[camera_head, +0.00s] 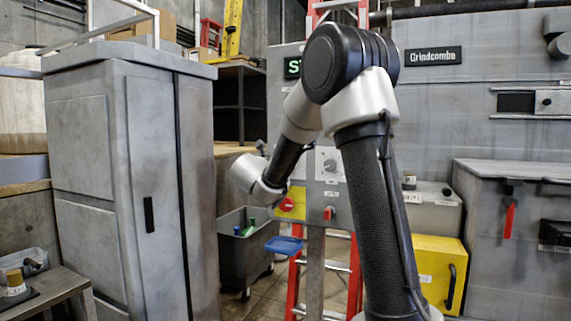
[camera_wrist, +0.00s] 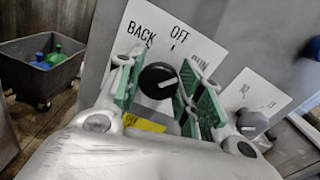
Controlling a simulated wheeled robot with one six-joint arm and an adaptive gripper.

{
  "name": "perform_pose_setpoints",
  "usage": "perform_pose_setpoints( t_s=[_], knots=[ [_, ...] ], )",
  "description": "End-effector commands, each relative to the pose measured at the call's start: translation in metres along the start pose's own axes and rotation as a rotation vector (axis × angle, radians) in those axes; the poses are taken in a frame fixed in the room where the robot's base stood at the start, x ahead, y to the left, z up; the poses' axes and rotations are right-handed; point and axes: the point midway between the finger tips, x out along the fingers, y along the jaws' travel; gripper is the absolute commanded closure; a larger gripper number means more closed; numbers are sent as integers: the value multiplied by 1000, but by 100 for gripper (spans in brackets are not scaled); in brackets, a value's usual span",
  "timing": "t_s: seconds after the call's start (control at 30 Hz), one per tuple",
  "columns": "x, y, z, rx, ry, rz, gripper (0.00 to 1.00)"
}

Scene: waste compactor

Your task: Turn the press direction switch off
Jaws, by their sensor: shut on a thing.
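The press direction switch is a black round knob (camera_wrist: 158,80) on a white plate (camera_wrist: 150,25) marked BACK, OFF and a partly covered word that looks like RUN. My gripper (camera_wrist: 161,88) has its green-padded fingers on both sides of the knob and is shut on it. A pale mark shows on the knob, but I cannot tell for sure which label it points to. In the head view my arm hides this switch and my fingers, above the yellow plate with a red switch (camera_head: 287,204).
A second white plate with a grey knob (camera_wrist: 251,122) sits close to the right finger; it also shows in the head view (camera_head: 330,165). A red switch (camera_head: 329,212) is below it. A grey cabinet (camera_head: 150,180) stands left, a wheeled bin (camera_head: 240,262) behind.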

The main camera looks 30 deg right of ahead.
Motion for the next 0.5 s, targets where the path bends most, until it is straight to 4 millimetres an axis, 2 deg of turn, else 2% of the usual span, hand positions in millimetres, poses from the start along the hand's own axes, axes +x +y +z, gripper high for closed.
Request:
perform_pose_setpoints(
  t_s=[0.5],
  knots=[
    [0,2,-1,-445,0,0,88]
  ],
)
